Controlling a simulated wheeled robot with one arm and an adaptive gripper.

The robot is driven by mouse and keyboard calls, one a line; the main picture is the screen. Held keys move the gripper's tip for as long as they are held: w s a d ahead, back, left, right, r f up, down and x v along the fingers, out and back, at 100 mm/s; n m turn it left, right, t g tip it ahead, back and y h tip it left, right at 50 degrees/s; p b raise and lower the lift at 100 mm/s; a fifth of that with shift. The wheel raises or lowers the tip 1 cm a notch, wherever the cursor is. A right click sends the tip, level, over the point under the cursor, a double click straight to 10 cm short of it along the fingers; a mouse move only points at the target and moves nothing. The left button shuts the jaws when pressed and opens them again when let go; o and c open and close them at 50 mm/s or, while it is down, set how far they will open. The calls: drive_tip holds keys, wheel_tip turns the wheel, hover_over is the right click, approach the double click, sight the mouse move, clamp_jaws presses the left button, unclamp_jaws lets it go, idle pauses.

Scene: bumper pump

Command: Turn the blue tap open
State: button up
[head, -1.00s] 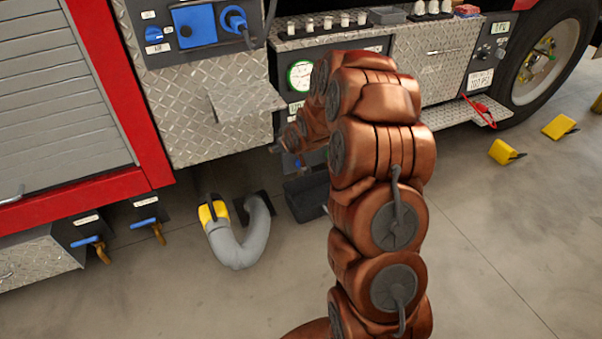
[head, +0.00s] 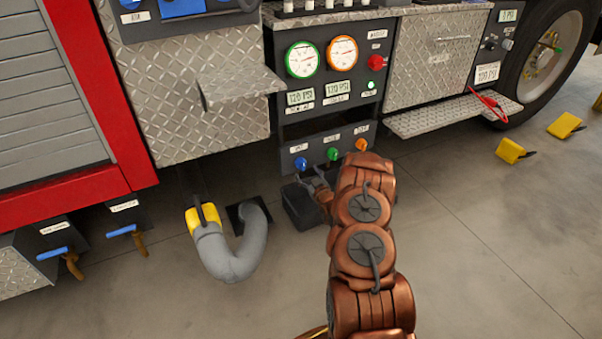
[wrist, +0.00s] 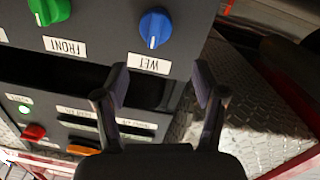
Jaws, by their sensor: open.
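A blue tap knob (head: 301,164) sits at the left of a row on the low grey panel, beside a green and an orange knob. In the wrist view the blue knob (wrist: 153,28) shows upside down, with a white pointer line and a label reading WET. My gripper (wrist: 161,83) is open and empty, its two fingers apart. The knob lies beyond the fingertips, near the top edge, and nothing touches it. In the head view my gripper (head: 318,188) is small and partly hidden by my arm, just below the knob.
A diamond-plate shelf (head: 240,84) juts out at left of the panel. A grey hose (head: 235,255) with a yellow fitting lies at left. Blue-handled valves (head: 121,230) hang farther left.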

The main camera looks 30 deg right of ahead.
sight(303, 167)
drive_tip(key=shift+t, duration=0.3)
drive_tip(key=shift+w+d+f+b, duration=0.35)
drive_tip(key=shift+w+b, duration=0.2)
drive_tip(key=shift+w, duration=0.6)
drive_tip(key=shift+w+d+f+b, duration=0.3)
drive_tip(key=shift+w+f+b, duration=0.2)
drive_tip(key=shift+w, duration=0.7)
drive_tip(key=shift+w+d+f+b, duration=0.35)
drive_tip(key=shift+w+b, duration=0.2)
drive_tip(key=shift+w, duration=0.6)
drive_tip(key=c, duration=1.2)
